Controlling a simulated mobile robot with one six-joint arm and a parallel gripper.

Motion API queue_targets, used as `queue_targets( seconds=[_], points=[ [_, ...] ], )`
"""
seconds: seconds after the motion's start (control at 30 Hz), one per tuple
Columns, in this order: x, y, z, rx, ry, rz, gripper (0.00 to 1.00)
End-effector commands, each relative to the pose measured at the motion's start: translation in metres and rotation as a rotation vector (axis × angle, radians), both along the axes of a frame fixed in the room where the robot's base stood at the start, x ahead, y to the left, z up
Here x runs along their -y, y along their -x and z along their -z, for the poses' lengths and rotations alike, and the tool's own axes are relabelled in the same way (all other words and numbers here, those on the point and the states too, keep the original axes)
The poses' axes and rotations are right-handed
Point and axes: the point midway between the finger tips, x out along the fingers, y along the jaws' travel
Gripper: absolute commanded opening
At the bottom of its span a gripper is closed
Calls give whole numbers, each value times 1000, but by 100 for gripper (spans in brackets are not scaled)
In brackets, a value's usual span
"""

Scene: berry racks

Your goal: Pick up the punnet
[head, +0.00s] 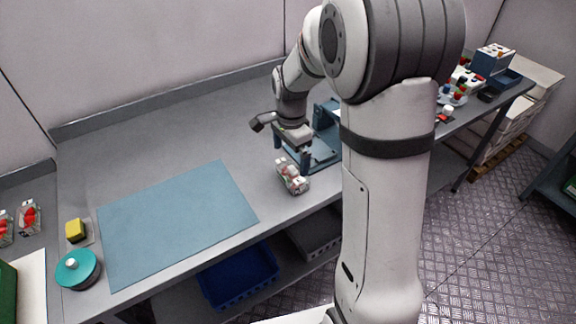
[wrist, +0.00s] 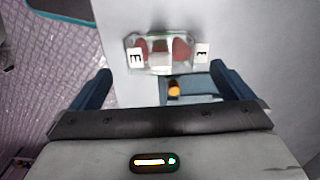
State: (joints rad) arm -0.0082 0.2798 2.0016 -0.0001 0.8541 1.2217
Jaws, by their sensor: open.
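A small clear punnet (head: 291,178) with red contents and white labels stands on the grey bench, close to its front edge. In the wrist view the punnet (wrist: 160,58) lies just beyond the fingertips, roughly centred between them. My gripper (head: 292,158) is open and empty, with its blue fingers pointing down right beside the punnet in the head view. In the wrist view my gripper (wrist: 161,72) has its two fingers wide apart, and neither visibly touches the punnet. My arm hides part of the bench to the right.
A blue device (head: 326,150) stands right behind the gripper, partly hidden by my arm. A blue-grey mat (head: 175,222) lies to the left, with clear bench behind it. A teal-lidded round container (head: 77,268) and a yellow block (head: 75,230) stand at far left. A blue crate (head: 238,275) sits below.

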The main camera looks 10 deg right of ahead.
Motion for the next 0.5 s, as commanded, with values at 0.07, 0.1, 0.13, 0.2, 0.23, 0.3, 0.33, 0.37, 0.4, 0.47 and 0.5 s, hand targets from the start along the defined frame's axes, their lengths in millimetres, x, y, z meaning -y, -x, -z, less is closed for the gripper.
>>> queue_targets(
  seconds=[0.07,0.1,0.13,0.2,0.23,0.3,0.33,0.37,0.4,0.47,0.5],
  points=[
    [0,-4,5,-6,0,29,100],
    [0,-5,9,-7,0,37,100],
    [0,-5,12,-9,0,41,100],
    [0,-5,20,-9,0,43,100],
    [1,-5,24,-9,0,43,100],
    [1,-5,31,-9,0,42,100],
    [2,-4,34,-9,0,42,100],
    [2,-4,37,-9,0,42,100],
    [3,-3,42,-10,0,42,100],
    [5,-2,51,-12,0,42,100],
    [7,-1,57,-12,0,42,100]
  ],
)
